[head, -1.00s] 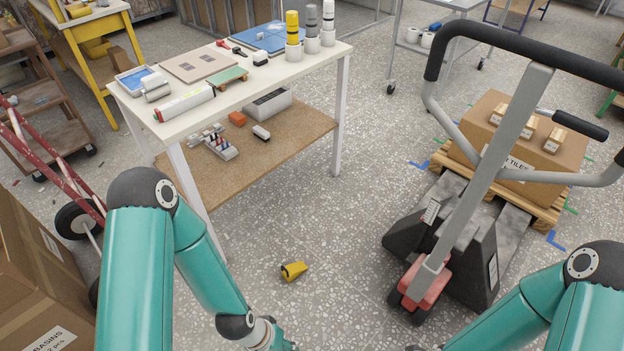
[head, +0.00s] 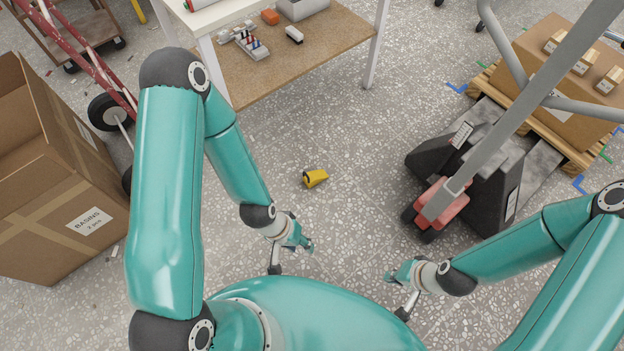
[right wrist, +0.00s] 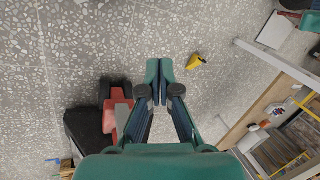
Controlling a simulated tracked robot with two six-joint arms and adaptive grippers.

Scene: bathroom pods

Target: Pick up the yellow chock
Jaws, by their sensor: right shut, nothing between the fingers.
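The yellow chock (head: 315,178) lies on the speckled floor in the middle of the head view, with a dark end at its left. It also shows in the right wrist view (right wrist: 196,61), just right of the fingertips. My left gripper (head: 308,247) is below the chock in the head view, apart from it; its fingers are too small to judge. My right gripper (head: 389,276) is lower right of the chock and apart from it. In the right wrist view its two fingers (right wrist: 159,68) are together and hold nothing.
A pallet jack (head: 470,180) with a red wheel housing stands right of the chock, by a pallet (head: 545,135) with a carton. A table's lower shelf (head: 330,45) is behind. An open cardboard box (head: 60,190) stands at left. Floor around the chock is clear.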

